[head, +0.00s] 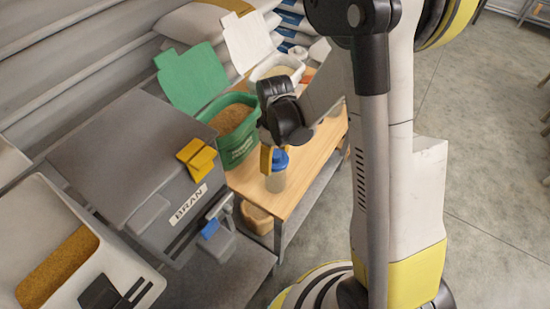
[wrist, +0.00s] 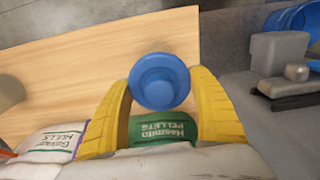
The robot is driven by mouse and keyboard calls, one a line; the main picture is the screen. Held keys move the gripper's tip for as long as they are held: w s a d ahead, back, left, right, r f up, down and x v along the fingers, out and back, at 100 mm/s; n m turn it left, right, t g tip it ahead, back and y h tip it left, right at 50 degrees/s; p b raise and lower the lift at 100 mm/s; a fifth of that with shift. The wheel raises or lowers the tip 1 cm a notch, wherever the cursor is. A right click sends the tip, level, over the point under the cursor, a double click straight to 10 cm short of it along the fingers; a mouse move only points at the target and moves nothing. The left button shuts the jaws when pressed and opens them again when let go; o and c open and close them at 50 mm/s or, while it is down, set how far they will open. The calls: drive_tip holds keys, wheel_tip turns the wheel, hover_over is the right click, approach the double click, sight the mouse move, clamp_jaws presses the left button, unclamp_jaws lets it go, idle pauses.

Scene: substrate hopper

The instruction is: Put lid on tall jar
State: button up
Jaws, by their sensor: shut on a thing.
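My gripper (head: 268,158) is at the near end of the wooden table, with its yellow fingers pointing down. It is shut on the blue lid (head: 281,161). In the wrist view the round blue lid (wrist: 160,82) sits between the two yellow finger tips of my gripper (wrist: 160,90). I cannot tell whether the lid touches the rim or is seated.
The wooden table (head: 310,168) has bare board around the jar. A green tub (head: 238,150) of pellets, its green lid raised, stands behind. A grey BRAN bin (head: 115,150) with a yellow piece (head: 197,158) on it stands left. An open white hopper (head: 45,220) is front left.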

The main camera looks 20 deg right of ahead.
drive_tip(key=o, duration=0.9)
drive_tip(key=shift+o, duration=0.2)
wheel_tip(320, 180, up, 12)
drive_tip(key=shift+r, duration=0.1)
drive_tip(key=s+r+m+t, duration=0.7)
drive_tip(key=s+r, duration=0.2)
drive_tip(key=s, duration=0.3)
drive_tip(key=shift+s+r, duration=0.35)
drive_tip(key=shift+s, duration=0.05)
